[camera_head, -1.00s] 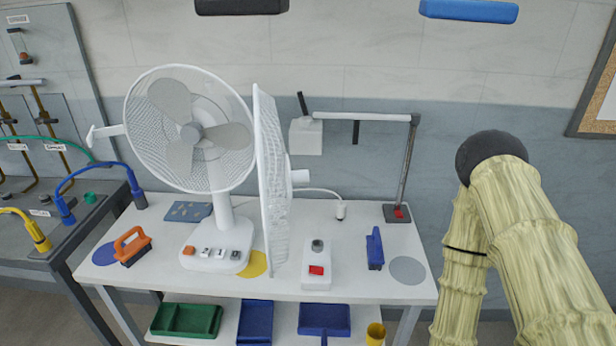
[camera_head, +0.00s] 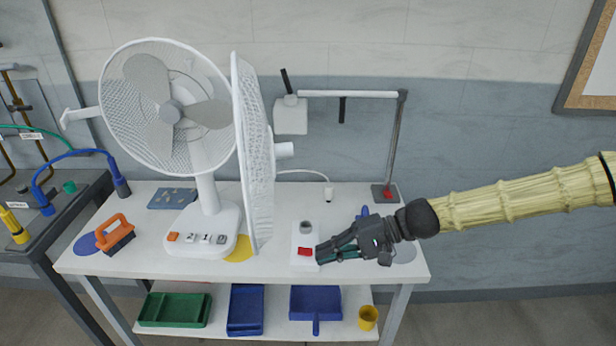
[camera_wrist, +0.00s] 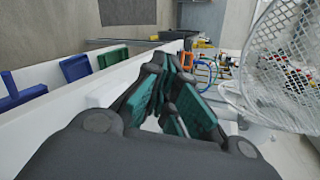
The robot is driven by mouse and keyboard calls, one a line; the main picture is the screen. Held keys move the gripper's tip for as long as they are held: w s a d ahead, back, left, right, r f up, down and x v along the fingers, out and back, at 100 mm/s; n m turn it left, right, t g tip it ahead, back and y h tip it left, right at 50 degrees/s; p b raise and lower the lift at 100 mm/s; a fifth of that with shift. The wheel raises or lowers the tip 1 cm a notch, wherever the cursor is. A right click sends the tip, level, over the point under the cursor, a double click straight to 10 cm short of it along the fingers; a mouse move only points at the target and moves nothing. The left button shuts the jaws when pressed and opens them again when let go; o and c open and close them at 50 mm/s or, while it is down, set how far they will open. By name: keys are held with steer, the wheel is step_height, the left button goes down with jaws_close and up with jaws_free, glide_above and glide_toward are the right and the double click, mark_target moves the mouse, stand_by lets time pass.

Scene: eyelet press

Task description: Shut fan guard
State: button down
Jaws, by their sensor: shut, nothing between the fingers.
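The white fan (camera_head: 170,110) stands on the left part of the table. Its round front guard (camera_head: 256,150) is swung open on the right side and stands roughly edge-on to the head view, with a white knob (camera_head: 285,150) on its outer face. The guard's mesh fills the right of the wrist view (camera_wrist: 285,65). A latch arm (camera_head: 80,116) sticks out at the fan's left edge. My gripper (camera_head: 320,254) is shut and empty, to the right of the guard's lower edge and apart from it, by the red-buttoned switch box (camera_head: 304,252), which it partly hides.
The white table (camera_head: 140,262) also carries an orange-handled brush (camera_head: 114,236) and a lamp-like stand (camera_head: 395,145) at the back right. A blue object (camera_head: 364,212) is partly behind my gripper. Green (camera_head: 175,310) and blue trays sit on the lower shelf.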

steer(key=w+d+r+n+y, duration=0.1)
steer(key=d+r+y, duration=0.15)
steer(key=r, duration=0.55)
steer(key=w+d+r+n+g+y+b, duration=0.15)
steer(key=d+r, duration=0.25)
steer(key=r, duration=0.4)
steer(key=w+d+r+n+y+p, duration=0.1)
steer(key=d+r+n, duration=0.15)
steer(key=r, duration=0.65)
steer(key=s+a+m+p, duration=0.1)
steer(key=a+p, duration=0.3)
steer(key=a, duration=0.9)
steer(key=shift+s+r, duration=0.3)
steer(key=shift+s, duration=0.1)
steer(key=shift+a, duration=0.1)
